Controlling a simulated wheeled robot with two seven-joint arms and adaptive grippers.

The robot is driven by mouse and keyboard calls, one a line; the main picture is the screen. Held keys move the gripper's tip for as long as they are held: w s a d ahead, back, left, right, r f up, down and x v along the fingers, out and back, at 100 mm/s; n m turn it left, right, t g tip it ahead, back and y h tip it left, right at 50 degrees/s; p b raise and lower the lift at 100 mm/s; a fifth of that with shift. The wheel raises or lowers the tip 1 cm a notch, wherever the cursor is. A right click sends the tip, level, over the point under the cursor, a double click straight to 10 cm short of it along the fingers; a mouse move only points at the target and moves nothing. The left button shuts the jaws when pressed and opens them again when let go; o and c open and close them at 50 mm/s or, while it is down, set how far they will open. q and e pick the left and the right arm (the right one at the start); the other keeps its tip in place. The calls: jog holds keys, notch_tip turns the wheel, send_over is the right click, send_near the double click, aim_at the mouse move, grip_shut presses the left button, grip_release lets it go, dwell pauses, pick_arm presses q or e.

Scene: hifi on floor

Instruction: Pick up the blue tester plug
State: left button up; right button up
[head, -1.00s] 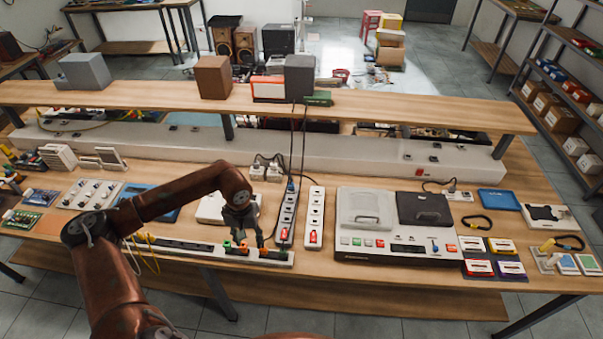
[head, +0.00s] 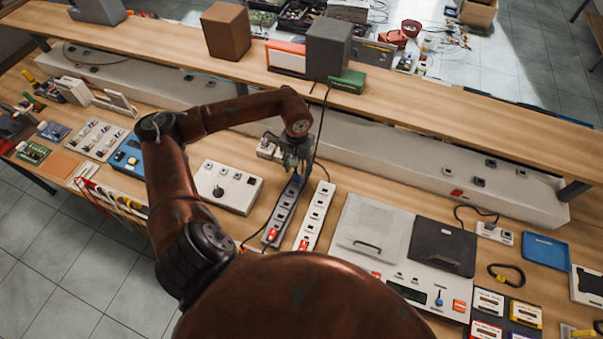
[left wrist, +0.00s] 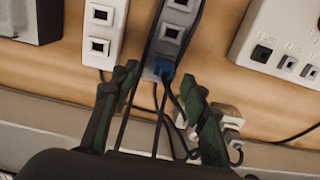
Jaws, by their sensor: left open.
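The blue tester plug (left wrist: 164,68) sits at the end of a grey power strip (left wrist: 174,35) in the left wrist view, with dark cables running down past it. My left gripper (left wrist: 159,73) is open, with one green-black finger on each side of the plug and visible gaps between. In the head view my left gripper (head: 298,158) is over the far end of the grey strip (head: 283,215) and hides the plug. My right gripper is not in view.
A white power strip (head: 315,215) lies beside the grey one. A white switch box (head: 226,188) stands left and a large white device (head: 366,235) right. Small white adapters (left wrist: 228,118) are close by the fingers. A shelf (head: 400,95) with boxes spans behind.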

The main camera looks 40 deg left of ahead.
aim_at(296, 176)
pick_arm(q)
jog(key=shift+s+a+f, duration=0.1)
jog(key=shift+s+f, duration=0.05)
jog(key=shift+f, duration=0.7)
jog(key=shift+w+a+f+p, duration=0.15)
jog(key=shift+f+p, duration=0.15)
jog(key=shift+f, duration=0.85)
jog(key=shift+w+a+f+p, duration=0.15)
jog(key=shift+f+p, duration=0.1)
jog(key=shift+f, duration=0.9)
jog(key=shift+c, duration=0.6)
grip_shut()
jog(key=shift+r, duration=0.1)
